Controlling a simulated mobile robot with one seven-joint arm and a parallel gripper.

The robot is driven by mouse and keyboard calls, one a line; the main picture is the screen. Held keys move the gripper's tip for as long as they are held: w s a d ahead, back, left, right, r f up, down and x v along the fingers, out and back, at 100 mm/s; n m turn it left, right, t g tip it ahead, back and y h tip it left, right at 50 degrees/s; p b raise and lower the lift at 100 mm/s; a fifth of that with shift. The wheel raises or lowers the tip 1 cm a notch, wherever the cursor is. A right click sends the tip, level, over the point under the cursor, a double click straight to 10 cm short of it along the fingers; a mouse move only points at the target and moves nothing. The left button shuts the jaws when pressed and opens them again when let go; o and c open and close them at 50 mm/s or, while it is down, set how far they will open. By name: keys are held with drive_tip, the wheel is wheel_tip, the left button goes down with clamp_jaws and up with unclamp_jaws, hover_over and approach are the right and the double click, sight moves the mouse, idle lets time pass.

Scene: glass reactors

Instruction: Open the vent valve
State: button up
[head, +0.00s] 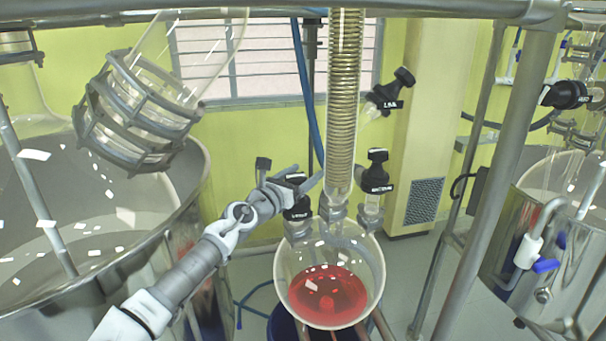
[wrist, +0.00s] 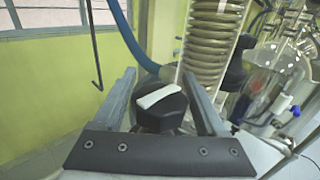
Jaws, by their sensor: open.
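Several black valve knobs with white labels stand around the glass condenser column; the labels are too small to read surely, so I cannot tell which is the vent valve. One black knob (wrist: 160,108) with a pale bar on its top sits between the fingers of my gripper (wrist: 158,78) in the wrist view. My gripper (head: 306,186) is open, its fingers on either side of that knob; contact cannot be told. In the head view, my gripper partly hides the black knobs just left of the column. Other black knobs are right of the column (head: 376,172) and higher up (head: 392,92).
The coiled glass column (head: 344,100) rises close to the right of my gripper, above a round flask (head: 330,275) holding red liquid. A blue hose (wrist: 130,40) runs down beside the knob. Large glass vessels and metal posts (head: 490,190) stand at both sides.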

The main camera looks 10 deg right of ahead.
drive_tip(key=c, duration=1.1)
drive_tip(key=shift+n+t+y+p, duration=0.3)
drive_tip(key=shift+y, duration=0.1)
